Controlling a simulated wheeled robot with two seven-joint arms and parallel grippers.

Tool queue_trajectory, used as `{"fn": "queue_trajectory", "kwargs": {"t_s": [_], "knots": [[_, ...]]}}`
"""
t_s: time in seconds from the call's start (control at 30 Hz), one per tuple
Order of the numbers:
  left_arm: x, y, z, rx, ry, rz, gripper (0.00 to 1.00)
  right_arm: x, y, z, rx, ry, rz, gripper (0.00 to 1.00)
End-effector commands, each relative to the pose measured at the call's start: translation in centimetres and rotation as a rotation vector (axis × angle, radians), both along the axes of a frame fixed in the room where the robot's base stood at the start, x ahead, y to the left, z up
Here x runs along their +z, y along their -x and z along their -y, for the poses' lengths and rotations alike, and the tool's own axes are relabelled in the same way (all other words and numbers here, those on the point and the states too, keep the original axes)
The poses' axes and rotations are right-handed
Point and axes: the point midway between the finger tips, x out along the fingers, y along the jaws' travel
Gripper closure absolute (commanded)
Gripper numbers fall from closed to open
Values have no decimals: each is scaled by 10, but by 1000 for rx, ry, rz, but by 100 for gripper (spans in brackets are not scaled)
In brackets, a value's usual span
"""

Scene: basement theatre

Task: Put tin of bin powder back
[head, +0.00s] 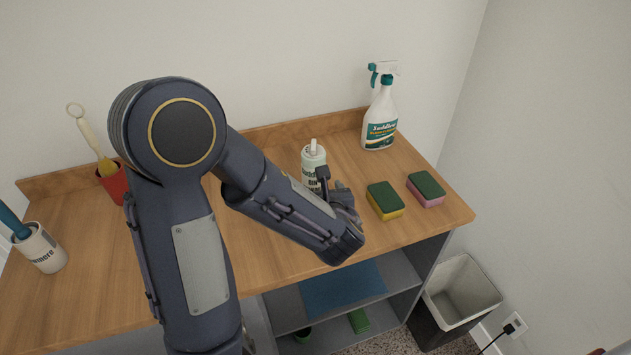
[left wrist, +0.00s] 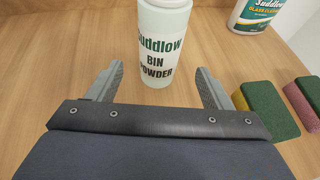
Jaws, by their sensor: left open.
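The tin of bin powder (head: 313,163) is a pale green-white bottle with a label. It stands upright on the wooden counter (head: 272,258), partly hidden behind my left gripper in the head view. In the left wrist view the tin (left wrist: 161,45) stands just ahead, centred between the fingers, and its top is cut off. My left gripper (left wrist: 157,80) is open and empty, with the tin at or just beyond its fingertips. In the head view the left gripper (head: 334,185) is partly hidden by its own wrist. My right gripper is not in view.
A spray bottle (head: 380,118) stands at the back right. A yellow-green sponge (head: 385,200) and a pink-green sponge (head: 426,189) lie right of the gripper. A red pot (head: 113,184) and a white cup (head: 41,250) stand at left. A bin (head: 453,300) is below right.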

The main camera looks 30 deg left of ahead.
Motion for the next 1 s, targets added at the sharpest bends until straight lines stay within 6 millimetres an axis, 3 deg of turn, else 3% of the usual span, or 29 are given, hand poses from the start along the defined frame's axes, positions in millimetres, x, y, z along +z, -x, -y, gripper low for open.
{"fn": "queue_trajectory", "kwargs": {"t_s": [0.27, 0.37, 0.47, 0.57, 0.67, 0.8, 1.0], "knots": [[14, 27, 20, 1, 2, 2, 27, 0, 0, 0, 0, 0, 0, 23], [16, 38, 10, 69, 53, 6, 27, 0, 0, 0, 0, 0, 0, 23], [14, 68, -18, 266, 212, 23, 27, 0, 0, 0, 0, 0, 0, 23], [6, 118, -44, 578, 487, 74, 27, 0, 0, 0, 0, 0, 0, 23], [-6, 172, -45, 933, 825, 153, 27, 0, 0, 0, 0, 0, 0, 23], [-12, 220, -11, 1395, 1322, 281, 27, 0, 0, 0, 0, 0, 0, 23], [13, 234, 45, 1859, 1911, 395, 27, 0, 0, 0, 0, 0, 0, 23]]}}
